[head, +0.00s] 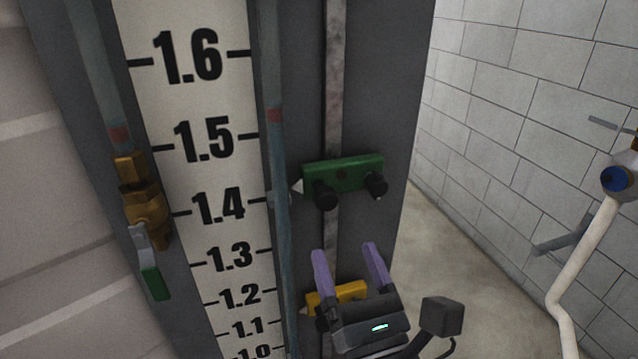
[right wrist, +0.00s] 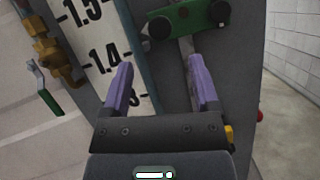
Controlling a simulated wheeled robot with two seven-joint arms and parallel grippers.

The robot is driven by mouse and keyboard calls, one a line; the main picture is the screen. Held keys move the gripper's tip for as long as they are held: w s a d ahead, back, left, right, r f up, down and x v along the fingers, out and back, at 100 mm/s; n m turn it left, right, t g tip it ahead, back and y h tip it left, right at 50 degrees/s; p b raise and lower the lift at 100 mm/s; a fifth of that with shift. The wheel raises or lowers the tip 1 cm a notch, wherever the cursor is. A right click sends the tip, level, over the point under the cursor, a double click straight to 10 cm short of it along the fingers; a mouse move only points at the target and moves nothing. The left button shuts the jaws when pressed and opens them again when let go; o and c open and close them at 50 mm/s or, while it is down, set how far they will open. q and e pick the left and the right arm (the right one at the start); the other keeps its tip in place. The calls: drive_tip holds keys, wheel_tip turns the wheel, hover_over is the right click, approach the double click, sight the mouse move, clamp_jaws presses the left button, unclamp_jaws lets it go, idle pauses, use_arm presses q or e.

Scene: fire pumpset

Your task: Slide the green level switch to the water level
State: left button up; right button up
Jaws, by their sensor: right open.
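The green level switch (head: 343,173) with two black knobs sits on the vertical metal rail (head: 334,100). Its white pointer faces left, a little above the 1.4 mark on the white scale (head: 205,160). In the right wrist view the green switch (right wrist: 187,17) is at the top, beyond my fingertips. A bluish sight tube (head: 272,60) runs between scale and rail, with a red band near 1.5; I cannot tell for certain where the water surface is. My right gripper (head: 345,250) is open and empty, below the green switch and apart from it. My left gripper is not in view.
A yellow switch (head: 350,291) is lower on the rail, partly hidden by my right gripper. A brass valve (head: 145,205) with a green-tipped handle is left of the scale. A white pipe (head: 585,270) stands at the right. Space right of the panel is open.

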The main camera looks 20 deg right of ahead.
sight(328, 204)
drive_tip(key=p+x, duration=0.3)
drive_tip(key=x, duration=0.5)
drive_tip(key=shift+w+r+p, duration=0.15)
drive_tip(key=shift+p, duration=0.2)
drive_tip(key=shift+w+r, duration=0.1)
drive_tip(key=shift+w, duration=0.35)
drive_tip(key=shift+c, duration=0.3)
clamp_jaws()
